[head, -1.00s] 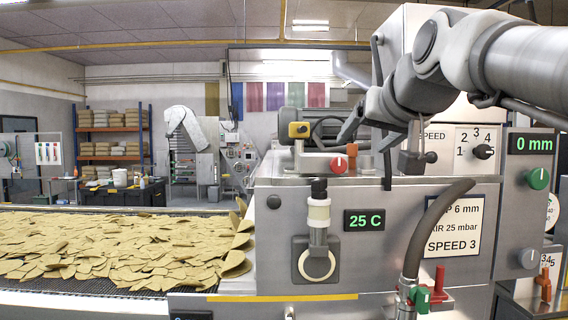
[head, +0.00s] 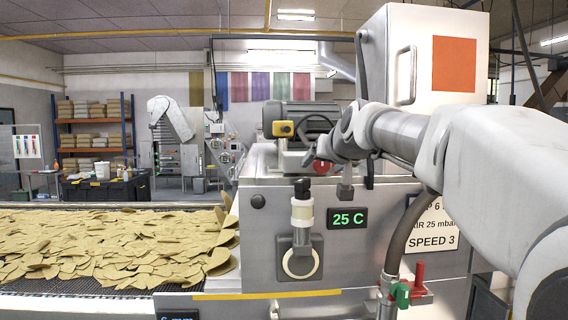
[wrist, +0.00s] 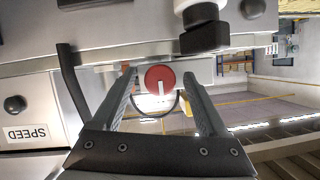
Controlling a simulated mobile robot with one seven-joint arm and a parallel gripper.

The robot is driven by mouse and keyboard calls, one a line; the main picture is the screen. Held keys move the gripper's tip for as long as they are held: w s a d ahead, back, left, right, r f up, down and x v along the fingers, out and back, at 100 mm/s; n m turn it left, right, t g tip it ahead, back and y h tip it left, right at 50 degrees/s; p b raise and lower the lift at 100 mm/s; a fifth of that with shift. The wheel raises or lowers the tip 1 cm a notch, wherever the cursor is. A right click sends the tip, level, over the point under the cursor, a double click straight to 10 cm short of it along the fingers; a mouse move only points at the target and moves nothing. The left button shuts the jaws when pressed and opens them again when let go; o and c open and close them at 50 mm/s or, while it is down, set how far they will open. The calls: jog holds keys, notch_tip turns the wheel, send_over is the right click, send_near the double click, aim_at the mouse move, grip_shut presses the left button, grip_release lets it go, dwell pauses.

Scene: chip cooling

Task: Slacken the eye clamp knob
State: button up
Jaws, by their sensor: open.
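A round red knob with a white mark, which I take for the eye clamp knob, sits on the light bracket on top of the machine. It shows in the head view (head: 321,167), partly covered by my gripper (head: 312,155), and in the wrist view (wrist: 160,79). A yellow box with a dark lens (head: 283,129), likely the eye, stands above the bracket. In the wrist view my gripper (wrist: 160,84) is open, with one finger to each side of the knob and gaps between. Whether the fingertips reach the knob in depth is unclear.
A black lever (wrist: 80,90) rises left of the fingers in the wrist view. The white and black fitting (head: 302,210), the 25 C display (head: 347,218) and a hose (head: 404,230) are below my arm. Chips cover the belt (head: 50,282) at left.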

jog(key=shift+c, duration=0.3)
grip_shut()
jog(key=m+y+b, duration=0.1)
jog(key=b, duration=0.1)
jog(key=m+y+b, duration=0.1)
jog(key=m+b, duration=0.1)
jog(key=b, duration=0.1)
jog(key=shift+d+f, duration=0.15)
jog(key=shift+f, duration=0.15)
jog(key=m+t+y+b, duration=0.1)
jog(key=m+y+b, duration=0.1)
jog(key=m+b, duration=0.2)
jog(key=shift+b, duration=0.45)
jog(key=m+t+y+b, duration=0.1)
jog(key=m+t+b, duration=0.1)
jog(key=m+b, duration=0.2)
jog(key=shift+f+m, duration=0.15)
jog(key=shift+m, duration=0.15)
jog(key=shift+m+t+y+b, duration=0.5)
jog(key=shift+m+b, duration=0.95)
jog(key=shift+m, duration=0.05)
jog(key=shift+r, duration=0.2)
